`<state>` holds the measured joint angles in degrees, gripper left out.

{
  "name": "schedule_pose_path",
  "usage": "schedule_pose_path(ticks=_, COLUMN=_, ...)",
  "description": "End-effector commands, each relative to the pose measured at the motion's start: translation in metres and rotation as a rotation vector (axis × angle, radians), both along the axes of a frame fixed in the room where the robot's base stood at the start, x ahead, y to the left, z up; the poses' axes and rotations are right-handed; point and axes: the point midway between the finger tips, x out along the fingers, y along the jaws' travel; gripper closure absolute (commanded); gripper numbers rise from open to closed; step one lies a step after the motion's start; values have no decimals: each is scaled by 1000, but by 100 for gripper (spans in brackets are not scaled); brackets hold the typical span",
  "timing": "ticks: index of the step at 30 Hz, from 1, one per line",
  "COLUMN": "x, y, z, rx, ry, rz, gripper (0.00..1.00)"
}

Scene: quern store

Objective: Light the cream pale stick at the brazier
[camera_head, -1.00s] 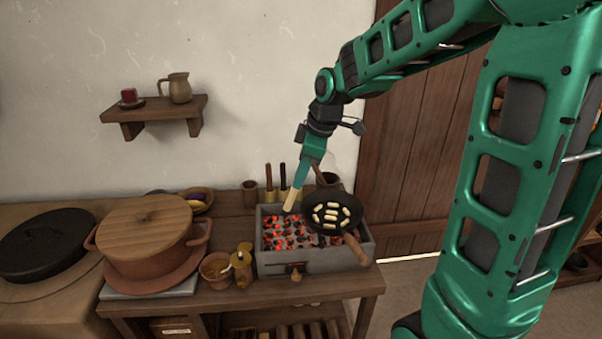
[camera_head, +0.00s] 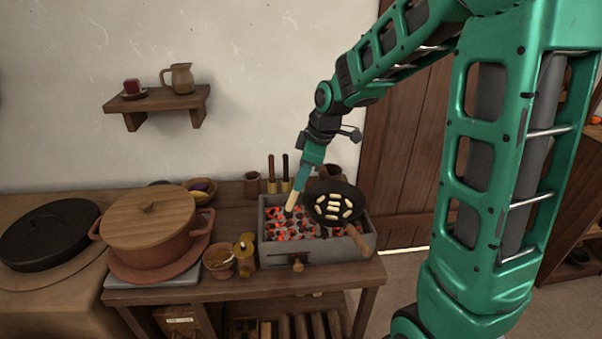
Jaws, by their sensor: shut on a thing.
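My gripper (camera_head: 304,185) points down above the brazier, shut on the upper end of the cream pale stick (camera_head: 293,201). The stick hangs tilted, its free lower end down and to the left. That end is over the glowing coals at the left-back part of the grey brazier (camera_head: 273,256). I cannot tell whether it touches the coals, and no flame shows on it. Red and dark coals (camera_head: 287,225) fill the visible left part of the brazier.
A dark pan (camera_head: 320,211) with several pale pieces covers the brazier's right side, its wooden handle toward the front right. Dark-topped upright sticks (camera_head: 285,170) and a brown cup (camera_head: 252,184) stand behind. A lidded pot (camera_head: 150,245) and small vessels (camera_head: 219,262) stand left.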

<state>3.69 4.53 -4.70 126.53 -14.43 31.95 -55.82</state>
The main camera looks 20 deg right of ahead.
Motion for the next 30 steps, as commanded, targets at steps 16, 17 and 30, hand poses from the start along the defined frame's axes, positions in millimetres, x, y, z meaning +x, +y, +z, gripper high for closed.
schedule_pose_path(ticks=16, x=13, y=8, z=-45, rx=0, ry=3, rz=2, gripper=100)
schedule_pose_path(ticks=17, x=14, y=9, z=-47, rx=-1, ry=3, rz=1, gripper=100)
schedule_pose_path(ticks=30, x=20, y=13, z=-66, rx=0, ry=2, rz=2, gripper=100)
